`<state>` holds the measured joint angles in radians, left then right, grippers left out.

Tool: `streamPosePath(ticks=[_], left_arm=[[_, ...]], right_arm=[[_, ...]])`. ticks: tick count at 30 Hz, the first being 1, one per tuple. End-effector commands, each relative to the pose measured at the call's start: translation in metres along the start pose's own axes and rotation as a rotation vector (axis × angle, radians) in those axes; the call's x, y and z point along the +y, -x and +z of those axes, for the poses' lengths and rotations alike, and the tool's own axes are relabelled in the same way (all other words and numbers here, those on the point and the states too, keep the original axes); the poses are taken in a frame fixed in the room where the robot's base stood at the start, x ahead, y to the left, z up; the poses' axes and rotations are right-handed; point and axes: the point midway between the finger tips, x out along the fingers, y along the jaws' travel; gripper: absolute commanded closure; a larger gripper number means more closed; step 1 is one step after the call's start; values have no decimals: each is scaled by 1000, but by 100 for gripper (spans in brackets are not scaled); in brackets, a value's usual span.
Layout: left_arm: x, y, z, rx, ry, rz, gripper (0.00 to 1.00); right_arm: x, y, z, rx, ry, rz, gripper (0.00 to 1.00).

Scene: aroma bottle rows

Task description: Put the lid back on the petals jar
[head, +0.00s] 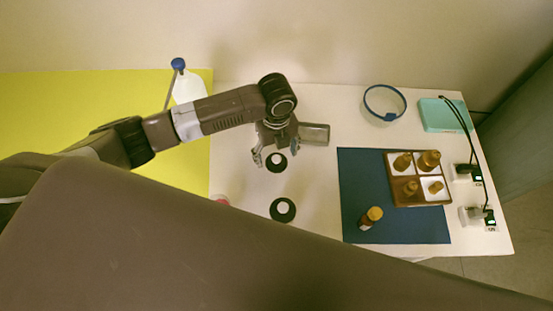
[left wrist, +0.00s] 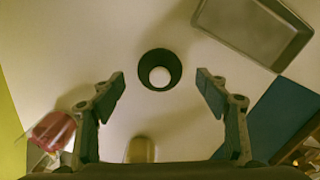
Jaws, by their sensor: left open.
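My left gripper (head: 277,152) is open and empty above the white table. In the left wrist view, its fingertips (left wrist: 160,82) are spread on both sides of a small dark round piece with a white centre (left wrist: 159,70). I cannot tell whether this piece is the lid. A second similar dark piece (head: 283,209) lies nearer me in the head view. A clear jar with red contents (left wrist: 52,132), seemingly the petals jar, stands at the lower left of the wrist view; only a bit of it shows in the head view (head: 221,200). My right gripper is not in view.
A grey metal tray (head: 315,134) lies right of my gripper. A blue mat (head: 360,190) holds a brown bottle (head: 371,217) and a wooden box (head: 420,203) of several bottles. A blurred yellowish object (left wrist: 141,150) shows below the gripper.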

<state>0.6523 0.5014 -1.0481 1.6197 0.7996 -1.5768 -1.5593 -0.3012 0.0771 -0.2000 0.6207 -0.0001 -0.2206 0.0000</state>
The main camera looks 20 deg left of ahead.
Motion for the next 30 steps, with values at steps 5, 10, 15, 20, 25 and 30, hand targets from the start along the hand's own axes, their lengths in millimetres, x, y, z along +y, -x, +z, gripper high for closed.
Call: streamPosePath(ticks=[5,10,15,20,25,30], left_arm=[[0,-19,0,0,-1,1,32],[0,-22,0,-1,-1,0,32],[0,-22,0,-1,-1,0,32],[0,-21,0,-1,-1,0,46],[0,-21,0,-1,-1,0,65],[0,-21,0,-1,-1,0,73]], right_arm=[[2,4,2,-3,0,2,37],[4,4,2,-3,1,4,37],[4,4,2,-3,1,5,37],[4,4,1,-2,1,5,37],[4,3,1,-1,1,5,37],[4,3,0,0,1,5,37]])
